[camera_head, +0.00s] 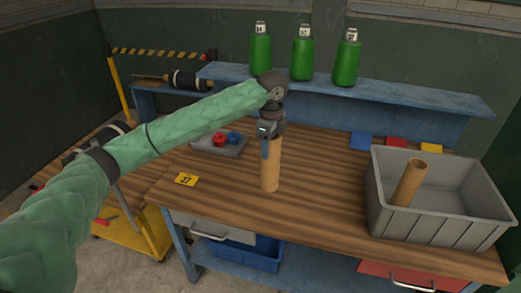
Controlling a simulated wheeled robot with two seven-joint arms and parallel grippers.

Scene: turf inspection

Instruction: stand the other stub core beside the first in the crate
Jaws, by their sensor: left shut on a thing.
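A tan stub core (270,170) stands upright over the middle of the wooden workbench. My left gripper (269,143) is shut on its top end, coming from above. I cannot tell whether the core's bottom touches the bench. The grey crate (407,227) stands at the right of the bench. My right gripper is not in view.
A grey tray (240,151) with red and blue round pieces lies behind the held core. Three green bottles (302,58) stand on the blue shelf (400,97). Bare bench top lies between core and crate.

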